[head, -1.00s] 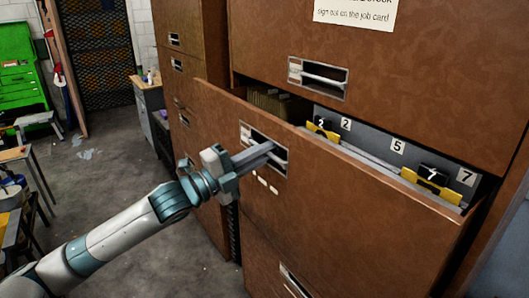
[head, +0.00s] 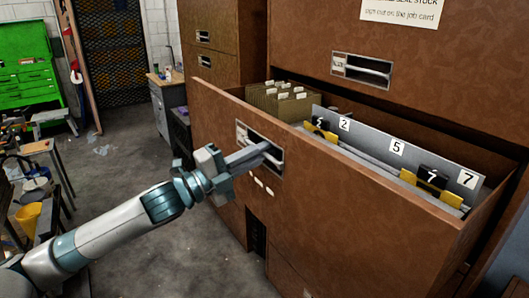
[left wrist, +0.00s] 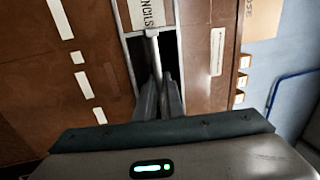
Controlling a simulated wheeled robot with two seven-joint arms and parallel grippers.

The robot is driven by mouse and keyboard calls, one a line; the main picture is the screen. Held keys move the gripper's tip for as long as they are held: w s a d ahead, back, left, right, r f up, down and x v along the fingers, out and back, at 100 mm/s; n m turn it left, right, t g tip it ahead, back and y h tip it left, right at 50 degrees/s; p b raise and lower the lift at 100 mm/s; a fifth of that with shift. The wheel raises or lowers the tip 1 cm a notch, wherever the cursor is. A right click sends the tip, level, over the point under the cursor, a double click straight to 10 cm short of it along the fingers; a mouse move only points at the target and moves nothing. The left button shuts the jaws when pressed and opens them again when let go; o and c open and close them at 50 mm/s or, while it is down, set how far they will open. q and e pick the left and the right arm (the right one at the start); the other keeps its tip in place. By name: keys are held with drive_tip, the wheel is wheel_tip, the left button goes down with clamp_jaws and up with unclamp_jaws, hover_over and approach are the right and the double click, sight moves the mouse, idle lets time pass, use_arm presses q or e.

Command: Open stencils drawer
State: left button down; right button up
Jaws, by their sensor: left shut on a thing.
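The stencils drawer (head: 350,205) is a wide brown drawer standing well open in the head view. Its recessed handle (head: 276,157) is a pale bar in a metal frame on the drawer front. My left gripper (head: 264,149) is shut on this handle. In the left wrist view the fingers (left wrist: 160,82) close around the handle bar (left wrist: 153,48), beside a label (left wrist: 147,14) partly reading "NCILS". Inside the drawer are tan folders (head: 283,100) and a grey numbered divider (head: 375,145) with black-and-yellow pieces. My right gripper does not show.
The brown cabinet (head: 440,95) rises above the drawer, with a shut drawer handle (head: 361,70) and a sign (head: 402,12). A green tool chest (head: 30,75), a stool and a yellow bucket (head: 27,216) stand at left. The grey floor (head: 120,190) between is largely clear.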

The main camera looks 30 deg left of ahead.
use_arm(q)
drive_tip(key=shift+s+a+f, duration=0.15)
drive_tip(key=shift+s+a, duration=0.05)
drive_tip(key=shift+s, duration=0.25)
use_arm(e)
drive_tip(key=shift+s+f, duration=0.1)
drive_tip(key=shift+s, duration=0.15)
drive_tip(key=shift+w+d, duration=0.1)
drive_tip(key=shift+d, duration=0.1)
use_arm(q)
drive_tip(key=c, duration=2.2)
unclamp_jaws()
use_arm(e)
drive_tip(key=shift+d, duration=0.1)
use_arm(q)
drive_tip(key=shift+o, duration=0.2)
drive_tip(key=shift+a, duration=0.1)
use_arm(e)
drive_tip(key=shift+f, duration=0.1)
